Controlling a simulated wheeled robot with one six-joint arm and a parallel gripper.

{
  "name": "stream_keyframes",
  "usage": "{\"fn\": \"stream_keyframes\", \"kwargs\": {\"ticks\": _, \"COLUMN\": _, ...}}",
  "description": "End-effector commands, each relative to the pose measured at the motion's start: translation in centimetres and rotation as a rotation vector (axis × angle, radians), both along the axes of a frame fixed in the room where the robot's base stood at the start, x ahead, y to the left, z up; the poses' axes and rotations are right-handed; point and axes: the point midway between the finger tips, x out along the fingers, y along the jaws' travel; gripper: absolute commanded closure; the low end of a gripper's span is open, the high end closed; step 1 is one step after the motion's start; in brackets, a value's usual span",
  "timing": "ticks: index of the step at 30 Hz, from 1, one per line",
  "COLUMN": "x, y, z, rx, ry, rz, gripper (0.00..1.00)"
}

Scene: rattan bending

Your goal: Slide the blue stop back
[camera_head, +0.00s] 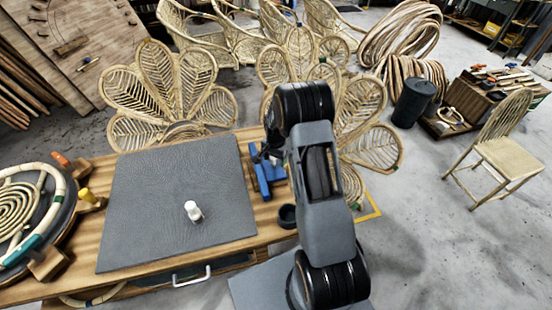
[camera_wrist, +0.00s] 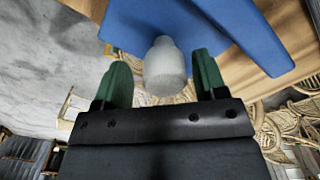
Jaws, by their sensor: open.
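The blue stop (camera_head: 264,178) is at the right end of the bench, beside the grey mat, partly hidden by my arm. In the wrist view, a broad blue surface (camera_wrist: 232,28) fills the top, apparently the same stop up close. A pale, rounded knob-like piece (camera_wrist: 164,68) stands against it. My gripper (camera_wrist: 161,60) is open, with one green finger on each side of the pale piece. Gaps show between it and both fingers. Contact in depth cannot be judged. In the head view my gripper is mostly hidden behind my arm, close to the stop.
The grey mat (camera_head: 150,230) covers much of the bench, with a small white piece (camera_head: 193,211) on it. A round rattan coil fixture (camera_head: 22,215) is at left. A small dark cup (camera_head: 287,216) sits near the bench's right edge. Rattan chairs (camera_head: 165,90) stand behind.

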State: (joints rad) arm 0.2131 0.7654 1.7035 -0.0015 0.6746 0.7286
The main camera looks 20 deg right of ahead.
Motion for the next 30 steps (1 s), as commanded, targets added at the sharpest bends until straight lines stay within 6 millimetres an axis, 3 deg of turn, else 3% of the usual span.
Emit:
{"fn": "stream_keyframes", "kwargs": {"ticks": 6, "x": 0.1, "y": 0.1, "z": 0.2, "rx": 0.000, "ry": -0.002, "rz": 0.001, "gripper": 0.35}}
{"fn": "stream_keyframes", "kwargs": {"ticks": 10, "x": 0.2, "y": 0.1, "z": 1.3, "rx": 0.000, "ry": -0.005, "rz": 0.001, "gripper": 0.35}}
{"fn": "stream_keyframes", "kwargs": {"ticks": 24, "x": 0.1, "y": 0.1, "z": 10.4, "rx": -0.001, "ry": -0.006, "rz": 0.001, "gripper": 0.35}}
{"fn": "stream_keyframes", "kwargs": {"ticks": 30, "x": 0.1, "y": 0.1, "z": 12.8, "rx": 0.000, "ry": -0.003, "rz": 0.001, "gripper": 0.35}}
